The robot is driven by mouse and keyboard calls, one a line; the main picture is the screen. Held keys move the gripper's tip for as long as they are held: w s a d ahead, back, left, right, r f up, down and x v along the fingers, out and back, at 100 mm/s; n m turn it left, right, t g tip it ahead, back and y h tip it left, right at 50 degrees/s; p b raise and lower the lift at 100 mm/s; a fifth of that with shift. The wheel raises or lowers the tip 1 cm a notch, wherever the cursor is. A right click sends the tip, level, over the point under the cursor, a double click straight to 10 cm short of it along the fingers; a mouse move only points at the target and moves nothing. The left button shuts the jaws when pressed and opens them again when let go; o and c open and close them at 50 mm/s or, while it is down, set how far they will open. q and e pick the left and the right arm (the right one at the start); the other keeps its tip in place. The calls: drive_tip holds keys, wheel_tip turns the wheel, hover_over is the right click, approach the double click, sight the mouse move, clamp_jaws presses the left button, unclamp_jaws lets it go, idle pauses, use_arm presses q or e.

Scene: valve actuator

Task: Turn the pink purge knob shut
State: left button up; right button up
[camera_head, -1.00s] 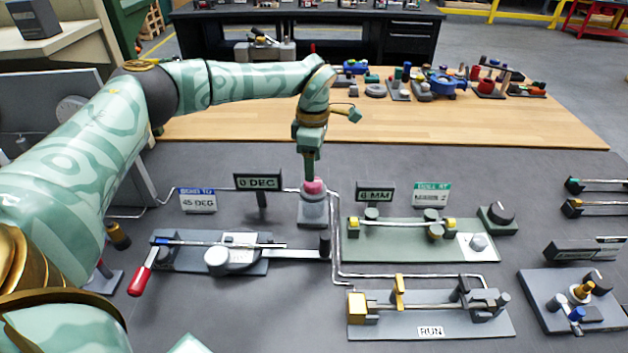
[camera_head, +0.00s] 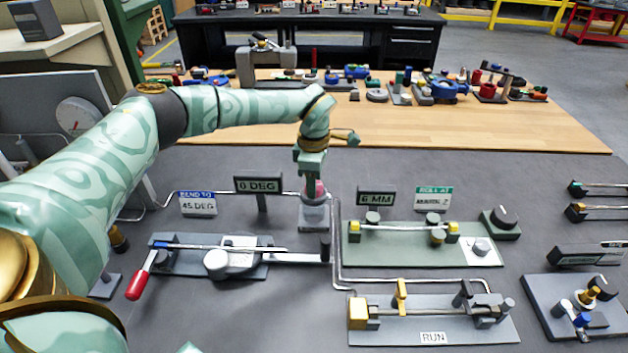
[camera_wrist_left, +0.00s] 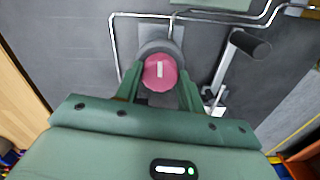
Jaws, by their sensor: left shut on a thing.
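The pink purge knob (camera_wrist_left: 160,72) sits on a grey round base on a grey block (camera_head: 313,214). It has a pale bar mark on its top, which runs up and down in the left wrist view. In the head view only part of the pink knob (camera_head: 319,190) shows below my gripper. My left gripper (camera_head: 313,184) points down over the block. Its two green fingers are on either side of the knob in the left wrist view (camera_wrist_left: 160,90), shut on it. My right gripper is in neither view.
A bending fixture with a red-handled lever (camera_head: 140,275) lies in front of the knob. A green-based rolling fixture (camera_head: 420,248) stands to the right. Thin metal pipes (camera_head: 338,240) run beside the block.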

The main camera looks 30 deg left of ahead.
use_arm(q)
drive_tip(key=n+p, duration=0.1)
drive_tip(key=p, duration=0.1)
drive_tip(key=n+p, duration=0.1)
drive_tip(key=n, duration=0.1)
drive_tip(key=shift+r+n+p, duration=0.25)
drive_tip(key=shift+n+p, duration=0.05)
drive_tip(key=shift+p, duration=0.05)
drive_tip(key=n+p, duration=0.2)
drive_tip(key=n, duration=0.1)
drive_tip(key=shift+n+p, duration=0.3)
drive_tip(key=shift+p, duration=0.1)
drive_tip(key=n+p, duration=0.3)
drive_tip(key=n, duration=0.2)
drive_tip(key=shift+w+f+n+p, duration=0.15)
drive_tip(key=shift+n+p, duration=1.1)
drive_tip(key=shift+n, duration=1.15)
drive_tip(key=o, duration=1)
